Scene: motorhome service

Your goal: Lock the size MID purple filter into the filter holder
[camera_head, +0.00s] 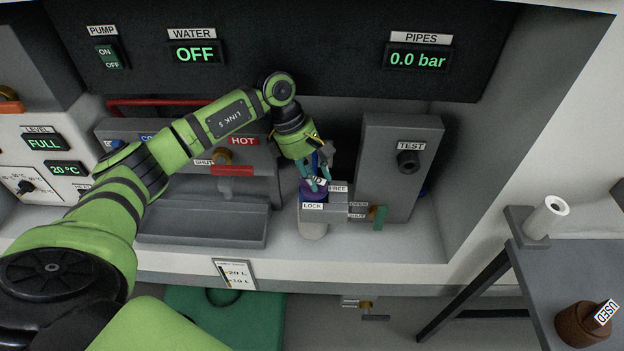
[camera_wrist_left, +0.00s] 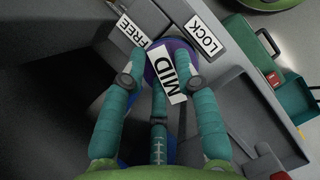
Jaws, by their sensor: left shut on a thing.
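The purple filter (camera_head: 313,190) with a white MID label sits at the top of the filter holder (camera_head: 314,228), between the LOCK and FREE labels. In the left wrist view the purple filter (camera_wrist_left: 157,62) shows its MID label across its top. My left gripper (camera_head: 317,182) reaches down from above, its teal fingers shut around the filter. The fingers also show in the left wrist view (camera_wrist_left: 160,88). The LOCK label (camera_wrist_left: 202,34) and FREE label (camera_wrist_left: 132,30) are on the holder's top. How deep the filter sits is hidden. My right gripper is not in view.
A grey TEST panel (camera_head: 400,150) stands right of the holder, with an OPEN/SHUT valve with a green handle (camera_head: 380,217) below it. A sink (camera_head: 200,222) is to the left.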

